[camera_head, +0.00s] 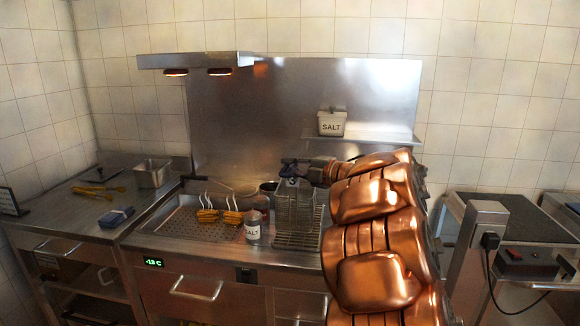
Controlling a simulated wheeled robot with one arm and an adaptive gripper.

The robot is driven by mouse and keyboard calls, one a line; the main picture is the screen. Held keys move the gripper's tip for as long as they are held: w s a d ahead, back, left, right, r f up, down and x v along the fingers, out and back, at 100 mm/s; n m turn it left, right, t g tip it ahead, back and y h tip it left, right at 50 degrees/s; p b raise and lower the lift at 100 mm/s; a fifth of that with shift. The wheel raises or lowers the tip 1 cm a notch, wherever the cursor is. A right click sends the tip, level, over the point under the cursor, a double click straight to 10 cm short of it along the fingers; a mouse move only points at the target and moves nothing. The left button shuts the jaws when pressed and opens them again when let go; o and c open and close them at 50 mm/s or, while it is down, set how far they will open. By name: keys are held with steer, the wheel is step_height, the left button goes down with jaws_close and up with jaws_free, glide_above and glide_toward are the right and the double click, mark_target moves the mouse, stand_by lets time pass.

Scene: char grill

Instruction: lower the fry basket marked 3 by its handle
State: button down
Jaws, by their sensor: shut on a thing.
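The fry basket (294,208) is a grey metal box of wire that stands upright at the right end of the steel fry station. A small dark tag with a mark like a 3 sits at its top front. My copper-coloured arm reaches in from the lower right, and my gripper (291,167) is at the top of the basket. It is shut on the basket's handle, which is mostly hidden by the gripper. My arm hides what lies to the right of the basket.
A salt box (331,123) sits on the wall shelf (375,137). A heat-lamp hood (195,60) hangs at upper left.

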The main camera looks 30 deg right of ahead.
mark_target(294, 179)
steer(key=shift+w+d+f+b, duration=0.35)
steer(key=shift+w+d+f, duration=0.35)
steer(key=shift+f, duration=0.3)
steer(key=shift+w+d+f+b, duration=0.3)
steer(key=shift+w+d+f, duration=0.35)
steer(key=shift+f, duration=0.4)
steer(key=shift+w+d+f+b, duration=0.35)
steer(key=shift+w+d+f, duration=0.2)
steer(key=shift+w+f, duration=0.35)
steer(key=shift+s+f, duration=0.1)
steer(key=c, duration=1.1)
jaws_free()
steer(key=shift+f, duration=0.1)
steer(key=v, duration=1.2)
